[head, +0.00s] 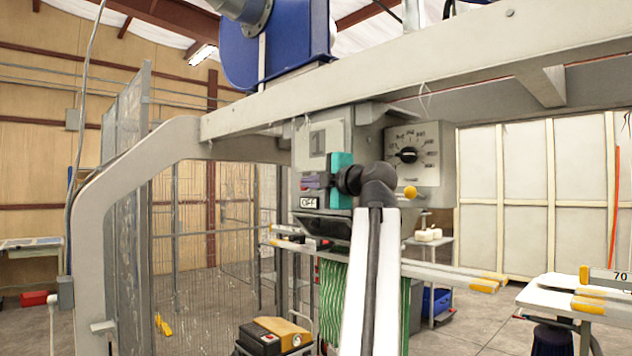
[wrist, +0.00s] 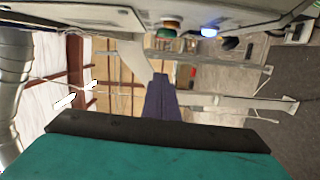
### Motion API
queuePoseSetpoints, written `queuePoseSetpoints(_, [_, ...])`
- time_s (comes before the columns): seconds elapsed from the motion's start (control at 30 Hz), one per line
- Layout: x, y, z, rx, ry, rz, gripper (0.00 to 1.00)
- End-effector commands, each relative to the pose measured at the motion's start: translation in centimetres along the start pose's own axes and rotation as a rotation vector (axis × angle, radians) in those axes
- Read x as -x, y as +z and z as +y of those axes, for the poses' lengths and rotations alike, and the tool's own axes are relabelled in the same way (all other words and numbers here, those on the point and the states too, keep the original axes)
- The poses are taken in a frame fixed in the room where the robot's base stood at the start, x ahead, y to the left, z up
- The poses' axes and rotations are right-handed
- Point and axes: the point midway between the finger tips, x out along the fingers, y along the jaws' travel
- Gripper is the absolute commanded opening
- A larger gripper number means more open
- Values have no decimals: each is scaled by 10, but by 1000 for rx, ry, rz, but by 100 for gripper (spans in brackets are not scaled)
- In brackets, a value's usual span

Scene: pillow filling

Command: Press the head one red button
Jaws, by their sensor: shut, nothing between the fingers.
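The head one box (head: 318,140), marked with a large 1, hangs under the grey beam in the head view. My gripper (head: 306,181), teal with purple fingers, is in front of its lower part, above the OFF label. A small reddish spot shows at the fingertips, but the fingers cover most of that area. In the wrist view my gripper (wrist: 160,80) is shut and empty. A row of buttons shows along the panel at the top there: an orange-red button (wrist: 172,23), a green one (wrist: 166,33) and a lit blue-white one (wrist: 209,32). I cannot tell whether the fingers touch any.
A dial box (head: 430,165) with a black knob is right of my wrist. A yellow-tipped bar (head: 450,272) crosses below. A wire mesh fence (head: 125,210) and frame post stand at left. A white table (head: 545,295) is at lower right.

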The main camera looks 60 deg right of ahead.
Motion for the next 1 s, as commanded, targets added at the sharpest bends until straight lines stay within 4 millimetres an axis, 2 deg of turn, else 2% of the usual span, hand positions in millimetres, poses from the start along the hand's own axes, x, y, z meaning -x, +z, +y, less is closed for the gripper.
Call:
queuePoseSetpoints(0.5, [-76,0,3,-2,-2,2,0])
queuePoseSetpoints(0.7, [-80,26,3,-2,-1,-2,0])
queuePoseSetpoints(1.0, [-83,39,1,-1,1,-1,0])
